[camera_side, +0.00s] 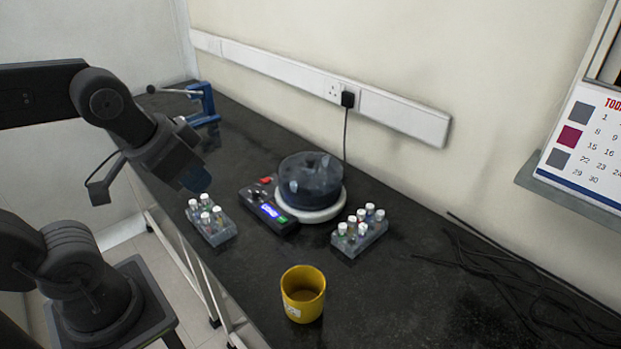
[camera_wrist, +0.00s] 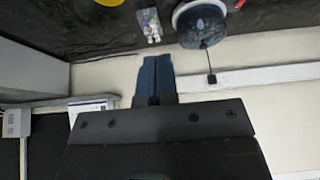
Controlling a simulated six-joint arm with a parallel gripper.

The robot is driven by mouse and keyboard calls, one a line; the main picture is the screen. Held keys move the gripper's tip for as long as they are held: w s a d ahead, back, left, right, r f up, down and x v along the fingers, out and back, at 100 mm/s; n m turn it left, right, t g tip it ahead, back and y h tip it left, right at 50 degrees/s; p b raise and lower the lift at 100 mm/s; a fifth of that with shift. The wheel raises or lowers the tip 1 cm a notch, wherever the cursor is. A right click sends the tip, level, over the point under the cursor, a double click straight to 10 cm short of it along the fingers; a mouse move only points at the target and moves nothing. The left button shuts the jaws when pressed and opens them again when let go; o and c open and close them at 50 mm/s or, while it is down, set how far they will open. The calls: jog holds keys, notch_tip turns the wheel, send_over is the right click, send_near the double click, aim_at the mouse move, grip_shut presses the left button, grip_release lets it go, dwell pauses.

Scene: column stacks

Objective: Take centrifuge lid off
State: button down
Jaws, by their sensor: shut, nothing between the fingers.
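The centrifuge (camera_side: 314,210) stands on the black bench, with a white round base and a control panel at its left. Its dark translucent lid (camera_side: 311,180) sits on top, with a small knob in the middle. The lid also shows upside down at the top of the wrist view (camera_wrist: 203,24). My gripper (camera_side: 193,180) is in the air to the left of the centrifuge, above the left vial rack, apart from the lid. In the wrist view its blue fingers (camera_wrist: 155,68) are together with nothing between them.
Vial racks stand left (camera_side: 212,225) and right (camera_side: 360,236) of the centrifuge. A yellow mug (camera_side: 303,294) is in front. A blue clamp-like device (camera_side: 204,104) is at the back left. Black cables (camera_side: 500,262) lie at the right. A power cord (camera_side: 346,130) runs behind the centrifuge.

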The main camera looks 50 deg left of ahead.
jog(key=c, duration=1.8)
grip_release()
jog(key=shift+c, duration=0.2)
jog(key=o, duration=1.1)
